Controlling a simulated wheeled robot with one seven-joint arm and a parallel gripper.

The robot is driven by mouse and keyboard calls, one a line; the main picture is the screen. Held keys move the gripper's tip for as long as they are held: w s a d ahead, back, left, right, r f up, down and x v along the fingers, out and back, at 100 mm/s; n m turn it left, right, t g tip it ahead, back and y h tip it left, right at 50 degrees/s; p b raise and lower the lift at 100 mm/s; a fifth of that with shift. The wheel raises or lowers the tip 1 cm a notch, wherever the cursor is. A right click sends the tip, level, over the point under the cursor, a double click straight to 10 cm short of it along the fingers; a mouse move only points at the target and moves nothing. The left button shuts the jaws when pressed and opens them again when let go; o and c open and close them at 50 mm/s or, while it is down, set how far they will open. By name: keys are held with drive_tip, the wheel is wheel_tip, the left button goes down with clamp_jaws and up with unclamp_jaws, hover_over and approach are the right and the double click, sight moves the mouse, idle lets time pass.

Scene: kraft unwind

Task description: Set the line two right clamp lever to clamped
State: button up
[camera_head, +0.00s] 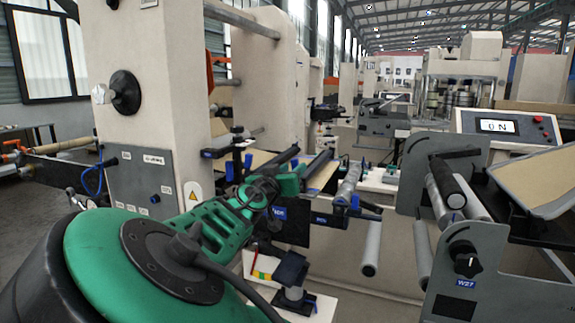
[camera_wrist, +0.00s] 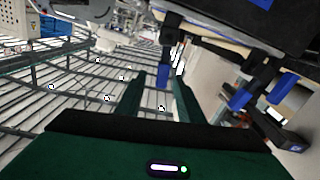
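In the head view my gripper (camera_head: 291,181) is partly hidden behind my arm, near the roller frame. Blue-tipped parts (camera_head: 355,201) stand right of it, and more blue parts (camera_head: 229,170) stand left. I cannot tell which is the line two right clamp lever, or whether it is clamped.
A grey panel with a black knob labelled W27 (camera_head: 465,265) stands at the right, below an ON display (camera_head: 497,126). A beige machine column (camera_head: 150,70) rises at the left. Rollers (camera_head: 371,250) project near my gripper. A dark box (camera_head: 290,268) sits low in front.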

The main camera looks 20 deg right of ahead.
drive_tip(key=x, duration=0.8)
drive_tip(key=shift+w+a, duration=0.1)
drive_tip(key=shift+w, duration=0.1)
clamp_jaws()
